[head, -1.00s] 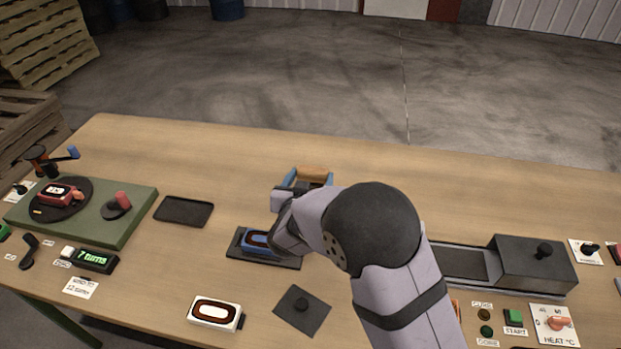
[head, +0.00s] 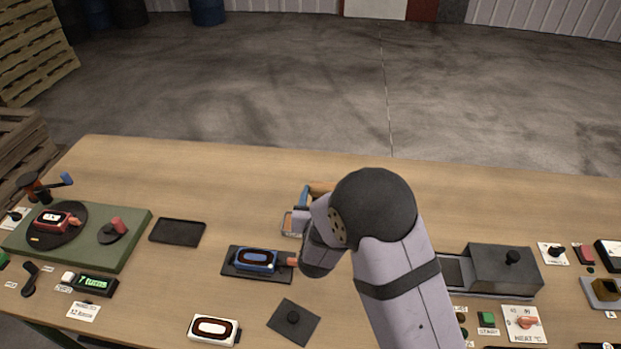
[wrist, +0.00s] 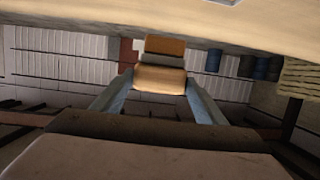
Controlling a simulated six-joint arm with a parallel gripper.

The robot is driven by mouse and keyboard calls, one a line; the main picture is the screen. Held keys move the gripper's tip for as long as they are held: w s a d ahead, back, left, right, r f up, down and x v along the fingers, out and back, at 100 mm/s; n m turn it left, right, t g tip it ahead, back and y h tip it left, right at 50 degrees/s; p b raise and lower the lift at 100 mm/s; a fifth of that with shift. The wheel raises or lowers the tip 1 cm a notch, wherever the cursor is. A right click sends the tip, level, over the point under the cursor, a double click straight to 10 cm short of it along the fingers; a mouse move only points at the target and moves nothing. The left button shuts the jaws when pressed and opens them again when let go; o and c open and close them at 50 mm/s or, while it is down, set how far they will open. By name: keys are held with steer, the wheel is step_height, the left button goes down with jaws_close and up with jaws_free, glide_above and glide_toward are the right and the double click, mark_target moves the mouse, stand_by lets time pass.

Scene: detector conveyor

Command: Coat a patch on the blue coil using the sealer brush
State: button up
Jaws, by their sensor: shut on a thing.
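The blue coil (head: 256,258), a blue block with a dark oval ring on top and an orange end at its right, lies on a black tray (head: 237,272) left of my forearm in the head view. My gripper (head: 310,191) is behind and right of it, apart from it, pointing to the far side of the table. Its blue fingers are shut on the sealer brush, whose wooden handle shows between them in the wrist view (wrist: 160,79). A grey band and a brown tip (wrist: 165,46) lie beyond the handle. My arm partly hides the brush in the head view.
An empty black tray (head: 177,232) and a green winder with a red coil (head: 56,220) are left. A dark-grey box unit (head: 504,270) stands right. The table's back is clear.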

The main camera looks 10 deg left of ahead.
steer(key=s+a+n+g+y+p, duration=0.1)
steer(key=s+a+n+g+y, duration=0.3)
steer(key=s+a+n+y, duration=0.4)
steer(key=s+a+y, duration=0.2)
steer(key=s+a, duration=0.1)
steer(key=s, duration=0.3)
steer(key=shift+a+n, duration=0.3)
steer(key=shift+n, duration=0.1)
steer(key=shift+f, duration=0.15)
